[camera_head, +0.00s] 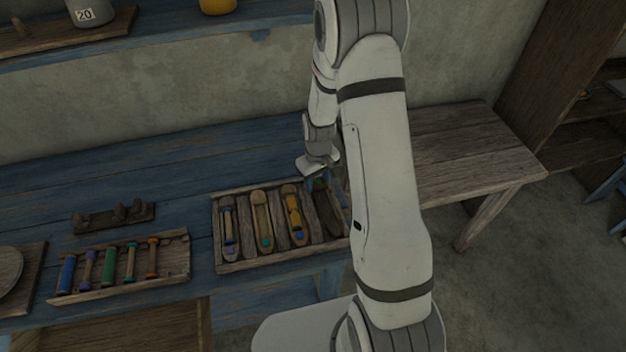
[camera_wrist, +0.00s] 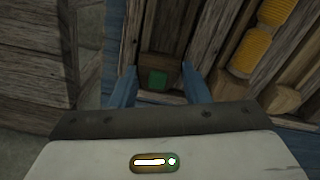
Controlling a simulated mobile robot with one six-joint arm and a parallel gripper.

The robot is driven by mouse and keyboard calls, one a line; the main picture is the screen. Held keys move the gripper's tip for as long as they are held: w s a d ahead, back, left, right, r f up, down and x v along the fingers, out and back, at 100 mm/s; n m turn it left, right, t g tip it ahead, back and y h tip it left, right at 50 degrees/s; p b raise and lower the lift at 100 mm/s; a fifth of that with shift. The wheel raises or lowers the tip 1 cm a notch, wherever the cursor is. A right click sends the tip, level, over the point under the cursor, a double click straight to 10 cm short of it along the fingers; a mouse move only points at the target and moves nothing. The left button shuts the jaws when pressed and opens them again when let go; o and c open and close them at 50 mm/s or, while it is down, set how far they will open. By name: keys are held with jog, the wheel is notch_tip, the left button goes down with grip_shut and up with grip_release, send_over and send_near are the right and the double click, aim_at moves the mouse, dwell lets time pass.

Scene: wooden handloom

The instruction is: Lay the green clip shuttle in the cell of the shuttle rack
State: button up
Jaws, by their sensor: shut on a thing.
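In the wrist view my gripper (camera_wrist: 160,80) has its two blue fingers closed around a dark wooden piece with a green square, the green clip shuttle (camera_wrist: 157,79). The shuttle lies lengthwise between wooden slats of the shuttle rack (camera_head: 283,259), at its right end cell. I cannot tell whether it touches the cell floor. In the head view my gripper (camera_head: 312,183) is over the rack's far right part, and my arm hides much of that side. Three other shuttles lie in the cells to the left, including one with yellow thread (camera_head: 293,212), also in the wrist view (camera_wrist: 250,50).
A bobbin tray (camera_head: 125,283) with several coloured bobbins stands left of the rack, with a small peg block (camera_head: 113,216) behind it. The blue table (camera_head: 120,175) is clear behind the rack. A plain wooden table (camera_head: 465,150) stands at right.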

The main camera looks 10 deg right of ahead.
jog(key=shift+f, duration=0.25)
jog(key=shift+s+f+b, duration=0.1)
jog(key=shift+f+b, duration=0.2)
jog(key=shift+b, duration=0.2)
grip_shut()
jog(key=shift+s+f, duration=0.1)
jog(key=shift+s, duration=0.05)
